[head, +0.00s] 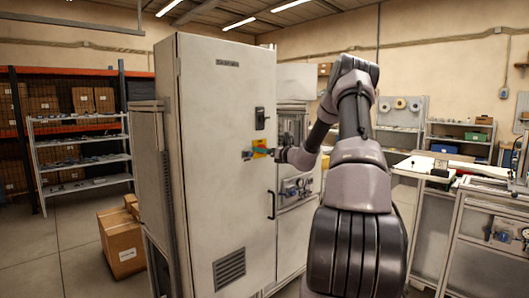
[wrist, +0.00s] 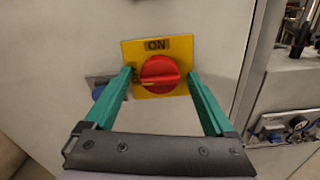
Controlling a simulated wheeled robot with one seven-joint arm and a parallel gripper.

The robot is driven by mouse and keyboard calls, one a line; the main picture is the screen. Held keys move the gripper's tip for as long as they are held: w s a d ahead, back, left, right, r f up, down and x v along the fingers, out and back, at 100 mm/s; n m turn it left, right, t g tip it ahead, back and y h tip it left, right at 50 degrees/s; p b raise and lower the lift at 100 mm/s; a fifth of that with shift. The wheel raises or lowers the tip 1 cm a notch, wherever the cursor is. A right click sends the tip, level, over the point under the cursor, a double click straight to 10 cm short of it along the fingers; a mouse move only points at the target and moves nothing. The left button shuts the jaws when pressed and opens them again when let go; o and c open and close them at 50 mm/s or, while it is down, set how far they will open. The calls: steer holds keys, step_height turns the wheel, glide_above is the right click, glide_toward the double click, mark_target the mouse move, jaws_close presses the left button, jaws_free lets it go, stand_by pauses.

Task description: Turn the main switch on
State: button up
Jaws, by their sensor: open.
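The main switch is a round red knob (wrist: 160,74) on a square yellow plate (wrist: 183,46) marked ON at its top. It is fixed to the door of a tall pale cabinet (head: 222,190). The yellow plate also shows in the head view (head: 259,146), partly covered by my gripper. The ridge across the knob looks roughly level in the wrist view. My gripper (wrist: 160,80) is open, with its two green fingers on either side of the knob, at its left and right. I cannot tell whether the fingertips touch it.
A blue part (wrist: 99,91) sits on the door left of the plate. A dark door handle (head: 271,204) and a dark latch (head: 260,118) are on the same door. Cardboard boxes (head: 122,245) stand left of the cabinet, and a workbench (head: 480,188) stands at right.

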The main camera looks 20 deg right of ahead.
steer(key=c, duration=1.4)
steer(key=shift+m, duration=0.4)
steer(key=shift+a+m, duration=0.1)
steer(key=shift+m, duration=8.5)
